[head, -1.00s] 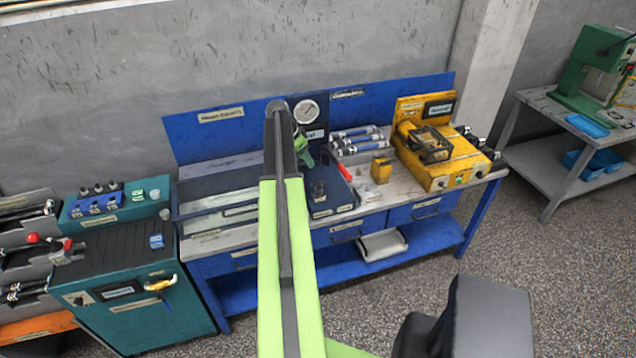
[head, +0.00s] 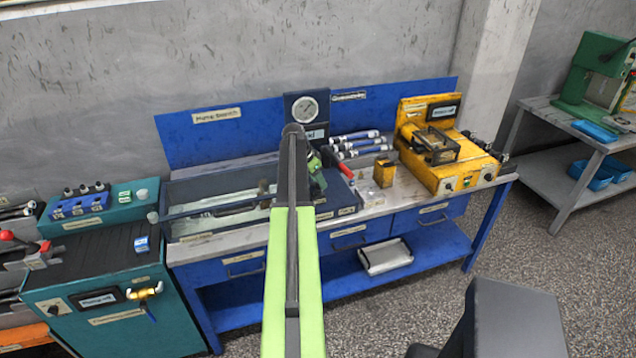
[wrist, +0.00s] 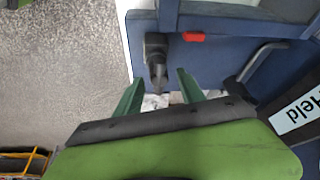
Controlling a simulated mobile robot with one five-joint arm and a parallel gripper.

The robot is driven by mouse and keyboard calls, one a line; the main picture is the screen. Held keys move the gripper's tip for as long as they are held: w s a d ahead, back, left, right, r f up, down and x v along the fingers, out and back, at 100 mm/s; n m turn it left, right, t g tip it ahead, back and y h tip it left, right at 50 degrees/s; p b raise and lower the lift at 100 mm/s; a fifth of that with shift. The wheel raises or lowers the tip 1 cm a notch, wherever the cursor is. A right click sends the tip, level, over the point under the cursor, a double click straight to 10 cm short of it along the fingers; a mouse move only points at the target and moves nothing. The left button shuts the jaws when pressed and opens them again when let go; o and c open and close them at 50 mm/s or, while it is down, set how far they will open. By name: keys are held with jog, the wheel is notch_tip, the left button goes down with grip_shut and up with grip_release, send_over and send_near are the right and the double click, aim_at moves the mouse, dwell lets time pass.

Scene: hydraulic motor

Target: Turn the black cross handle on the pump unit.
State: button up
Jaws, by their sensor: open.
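My gripper (wrist: 159,76) is open, with its two dark green fingers apart, over a navy unit (wrist: 215,60). A black part with a stubby stem (wrist: 155,50) stands at this unit's edge, in line with the gap between the fingers. It may be the black cross handle, but no cross shape can be made out, and contact cannot be judged. In the head view my arm hides most of the gripper and the part of the bench (head: 380,197) behind it. The navy unit also shows there, with a round gauge (head: 305,108) on its upright panel.
A red grip (head: 347,172) lies close to my gripper on the right. Blue-ended cylinders (head: 355,145) and a yellow machine (head: 447,165) stand farther right. A teal cabinet (head: 120,320) with a brass valve (head: 145,292) stands left.

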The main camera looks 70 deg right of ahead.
grip_shut()
jog(key=shift+d+r, duration=0.1)
jog(key=shift+d, duration=0.1)
jog(key=shift+a, duration=0.15)
jog(key=shift+n, duration=0.3)
jog(key=shift+a+n+t, duration=0.15)
jog(key=shift+n+t, duration=0.25)
jog(key=shift+n, duration=0.6)
jog(key=n+t, duration=0.1)
jog(key=n, duration=0.1)
jog(key=n+t, duration=0.1)
jog(key=n, duration=0.2)
jog(key=shift+s+h, duration=0.1)
jog(key=shift+h, duration=0.3)
jog(key=n+t, duration=0.1)
jog(key=n, duration=0.3)
jog(key=shift+n+t, duration=0.4)
jog(key=shift+s+n+t+y, duration=0.1)
jog(key=shift+n+t+y, duration=0.25)
jog(key=shift+n, duration=0.7)
jog(key=shift+n+t+y, duration=0.25)
jog(key=shift+n+y, duration=0.1)
jog(key=shift+n, duration=0.7)
